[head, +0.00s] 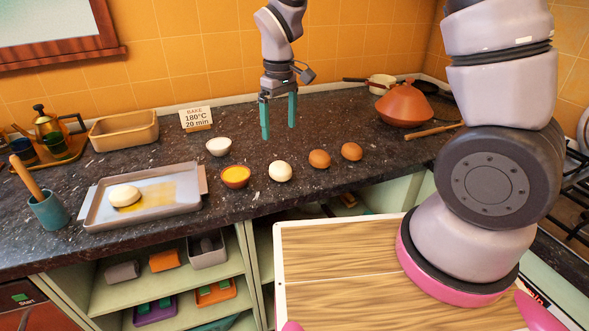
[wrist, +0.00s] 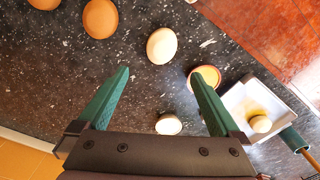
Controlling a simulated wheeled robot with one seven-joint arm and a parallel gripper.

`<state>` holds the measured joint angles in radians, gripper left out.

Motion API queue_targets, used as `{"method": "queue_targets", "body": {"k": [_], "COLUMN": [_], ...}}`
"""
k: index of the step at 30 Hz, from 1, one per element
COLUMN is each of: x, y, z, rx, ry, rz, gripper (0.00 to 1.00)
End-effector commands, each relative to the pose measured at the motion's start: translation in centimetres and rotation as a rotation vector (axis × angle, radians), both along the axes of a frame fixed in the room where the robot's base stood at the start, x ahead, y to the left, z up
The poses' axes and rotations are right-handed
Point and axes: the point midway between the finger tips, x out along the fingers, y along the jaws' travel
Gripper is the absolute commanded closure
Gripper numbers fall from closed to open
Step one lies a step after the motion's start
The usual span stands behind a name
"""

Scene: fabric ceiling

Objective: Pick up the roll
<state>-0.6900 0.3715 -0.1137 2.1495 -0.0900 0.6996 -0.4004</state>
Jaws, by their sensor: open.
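My gripper (head: 278,129) is open and empty, its two green fingers pointing down above the dark counter (head: 330,120). In the wrist view the gap between its fingertips (wrist: 160,75) shows bare counter. A pale roll (head: 280,171) sits on the counter nearer the front edge; in the wrist view it (wrist: 162,46) lies just beyond the fingertips, untouched. Two brown rolls, one (head: 319,158) and another (head: 351,151), sit to its right in the head view. Another pale roll (head: 124,196) lies on a baking tray (head: 169,209) at left.
A bowl of yellow liquid (head: 236,176) and a white bowl (head: 219,146) stand between the tray and the pale roll. A tagine (head: 404,104) is at the back right. A wooden box (head: 124,130) and a bake sign (head: 196,118) stand at the back left.

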Motion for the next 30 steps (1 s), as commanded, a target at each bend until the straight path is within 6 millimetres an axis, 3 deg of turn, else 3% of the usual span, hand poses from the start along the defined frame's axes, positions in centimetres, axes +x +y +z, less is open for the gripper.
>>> {"method": "queue_targets", "body": {"k": [3, 12, 19, 30], "x": [-0.2, -0.3, -0.3, -0.5], "y": [0.8, 0.9, 0.9, 0.8], "z": [-1.7, -6.1, -7.9, -12.4], "rx": [-0.020, -0.024, -0.022, -0.021], "ry": [0.012, 0.016, 0.014, 0.013], "rz": [0.043, 0.048, 0.047, 0.047], "gripper": [0.00, 0.00, 0.00, 0.00]}}
